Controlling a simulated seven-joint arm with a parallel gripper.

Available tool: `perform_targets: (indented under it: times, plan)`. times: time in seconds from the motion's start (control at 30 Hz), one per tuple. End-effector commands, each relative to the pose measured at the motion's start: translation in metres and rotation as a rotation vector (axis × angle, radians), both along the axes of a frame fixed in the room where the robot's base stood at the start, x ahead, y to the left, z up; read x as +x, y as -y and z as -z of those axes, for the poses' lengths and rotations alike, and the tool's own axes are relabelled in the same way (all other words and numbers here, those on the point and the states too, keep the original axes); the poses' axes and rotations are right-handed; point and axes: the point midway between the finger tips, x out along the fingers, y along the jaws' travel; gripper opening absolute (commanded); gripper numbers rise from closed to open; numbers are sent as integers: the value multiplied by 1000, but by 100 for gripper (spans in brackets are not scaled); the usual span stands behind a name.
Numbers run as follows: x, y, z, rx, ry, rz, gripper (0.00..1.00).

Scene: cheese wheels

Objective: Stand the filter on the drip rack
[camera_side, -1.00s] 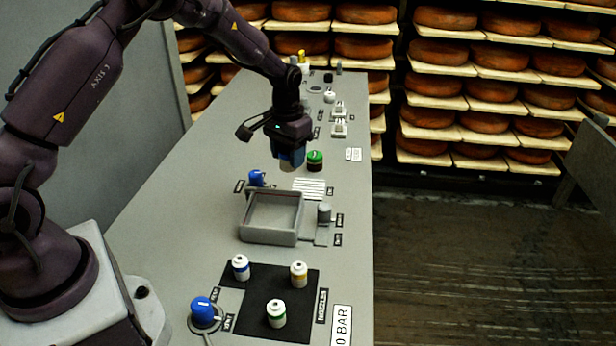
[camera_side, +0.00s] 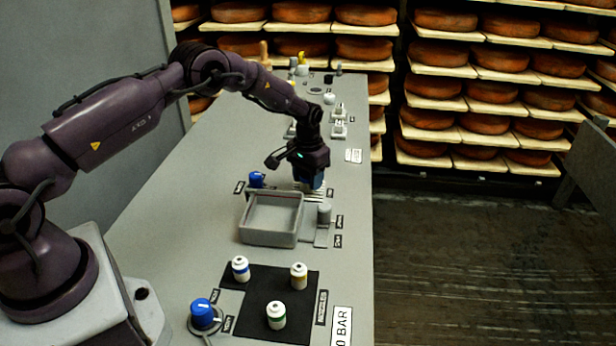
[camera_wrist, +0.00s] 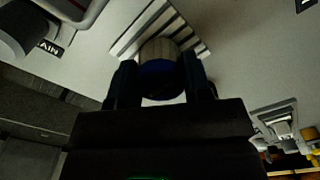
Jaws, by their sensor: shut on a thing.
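The filter (camera_wrist: 160,52) shows in the wrist view as a pale ribbed cylinder with a dark blue end, upside in the jaws. My gripper (camera_side: 311,181) is shut on it, with one finger on each side. The drip rack, a set of white slats (camera_wrist: 186,32), lies right at the filter's free end in the wrist view. In the side view the gripper is over the rack (camera_side: 314,198) and hides most of it. I cannot tell whether the filter touches the slats.
A blue knob (camera_side: 257,179) is to the left. White bottles (camera_side: 276,315) stand on a black mat (camera_side: 251,313) nearer the camera. Shelves of cheese wheels (camera_side: 484,122) stand behind.

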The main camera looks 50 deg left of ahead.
Motion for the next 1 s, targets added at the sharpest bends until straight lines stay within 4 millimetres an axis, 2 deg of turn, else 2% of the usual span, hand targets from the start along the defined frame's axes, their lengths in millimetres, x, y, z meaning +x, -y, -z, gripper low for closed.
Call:
perform_targets:
  times: [0.2, 0.23, 0.33, 0.67, 0.77, 1.0]
  plan:
    - [0, 0, 3, 0, 0, 0, 18]
    - [0, 0, 3, 0, 0, 0, 47]
    - [0, 0, 3, 0, 0, 0, 70]
    - [0, 0, -1, 0, 1, 0, 71]
    - [1, 0, -12, 1, 3, 0, 71]
    - [1, 0, -62, 1, 5, 0, 71]
